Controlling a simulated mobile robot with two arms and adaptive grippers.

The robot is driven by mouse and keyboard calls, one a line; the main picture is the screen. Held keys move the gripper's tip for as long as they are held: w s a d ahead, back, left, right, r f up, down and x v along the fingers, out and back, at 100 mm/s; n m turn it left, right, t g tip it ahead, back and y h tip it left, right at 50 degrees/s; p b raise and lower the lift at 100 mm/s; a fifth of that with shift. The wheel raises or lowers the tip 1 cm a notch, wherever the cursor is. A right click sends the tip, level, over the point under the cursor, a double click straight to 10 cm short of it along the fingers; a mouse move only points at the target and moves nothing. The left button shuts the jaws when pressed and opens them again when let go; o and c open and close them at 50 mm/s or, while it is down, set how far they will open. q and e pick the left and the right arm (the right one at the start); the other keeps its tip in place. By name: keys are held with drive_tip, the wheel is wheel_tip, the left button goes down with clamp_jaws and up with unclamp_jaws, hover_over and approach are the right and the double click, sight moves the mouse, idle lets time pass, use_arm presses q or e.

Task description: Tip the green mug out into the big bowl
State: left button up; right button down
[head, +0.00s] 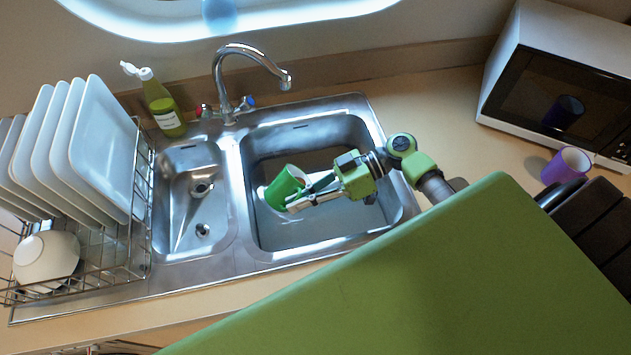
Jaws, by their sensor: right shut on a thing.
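The green mug (286,188) is in my right gripper (297,197), over the big bowl (258,143) of the sink in the head view. My right gripper is shut on the mug, and its arm comes in from the right. My left gripper is not in view.
The small bowl (180,222) is left of the big one, below the tap (225,85). A green bottle (163,108) stands behind it. A rack (135,235) with several plates and a white bowl (46,257) is at left. A purple mug (567,167) stands by the microwave (525,55).

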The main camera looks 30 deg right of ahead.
drive_tip(key=shift+d+r+y, duration=0.1)
drive_tip(key=shift+r+y, duration=0.1)
drive_tip(key=shift+y, duration=0.1)
drive_tip(key=shift+d+r+y+b, duration=0.3)
drive_tip(key=shift+r+y+b, duration=0.05)
drive_tip(key=shift+y+b, duration=0.35)
